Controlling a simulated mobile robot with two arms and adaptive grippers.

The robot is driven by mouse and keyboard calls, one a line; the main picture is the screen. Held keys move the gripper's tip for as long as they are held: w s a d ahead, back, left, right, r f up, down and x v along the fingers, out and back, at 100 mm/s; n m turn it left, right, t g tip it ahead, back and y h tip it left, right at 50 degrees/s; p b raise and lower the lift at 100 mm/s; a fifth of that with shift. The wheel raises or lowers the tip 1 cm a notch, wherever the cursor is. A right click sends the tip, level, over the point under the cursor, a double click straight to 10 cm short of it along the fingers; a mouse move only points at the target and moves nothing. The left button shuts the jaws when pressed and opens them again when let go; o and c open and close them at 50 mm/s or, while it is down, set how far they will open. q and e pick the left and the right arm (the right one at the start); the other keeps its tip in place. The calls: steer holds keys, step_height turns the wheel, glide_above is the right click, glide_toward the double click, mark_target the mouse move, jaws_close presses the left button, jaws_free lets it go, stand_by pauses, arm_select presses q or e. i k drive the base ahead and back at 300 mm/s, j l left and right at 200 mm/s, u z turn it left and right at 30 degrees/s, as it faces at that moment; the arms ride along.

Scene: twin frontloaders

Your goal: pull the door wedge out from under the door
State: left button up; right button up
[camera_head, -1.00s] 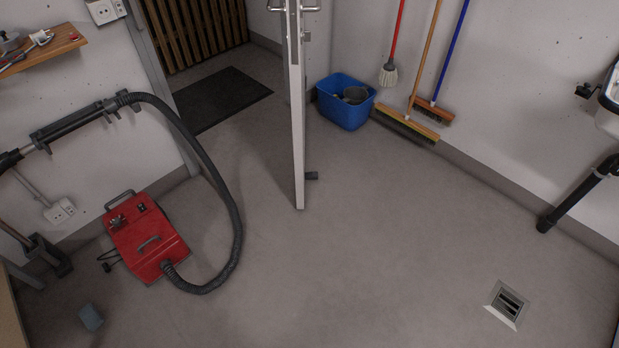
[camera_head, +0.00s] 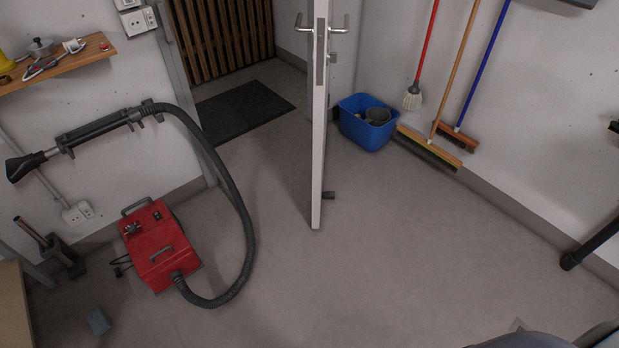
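The white door (camera_head: 319,130) stands open, seen nearly edge-on in the middle of the head view. A small dark wedge (camera_head: 329,195) lies on the floor at the foot of the door, on its right side near the free edge. Part of it may be hidden by the door, and I cannot tell how far under it reaches. Neither of my grippers is in view. A dark grey rounded shape at the bottom right edge looks like part of my own body.
A red vacuum cleaner (camera_head: 159,247) with a looping black hose (camera_head: 246,215) stands left of the door. A blue bucket (camera_head: 366,133) stands behind it by the wall, next to brooms and a mop (camera_head: 412,97). A blue sponge-like block (camera_head: 99,321) lies front left. Floor right of the wedge is clear.

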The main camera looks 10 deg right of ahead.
mark_target(328, 195)
steer(key=i+l+u, duration=0.15)
steer(key=l, duration=0.2)
steer(key=i+l+u, duration=0.15)
steer(key=l, duration=0.2)
steer(key=i+l+u, duration=0.2)
steer(key=l, duration=0.15)
steer(key=i+l+u, duration=0.15)
steer(key=l, duration=0.25)
steer(key=l+u, duration=0.15)
steer(key=l, duration=0.25)
steer(key=i+l, duration=0.1)
steer(key=l, duration=0.3)
steer(key=i+l, duration=0.1)
steer(key=l, duration=0.3)
steer(key=i+l, duration=0.1)
steer(key=l, duration=0.3)
steer(key=i+l, duration=0.15)
steer(key=l, duration=0.25)
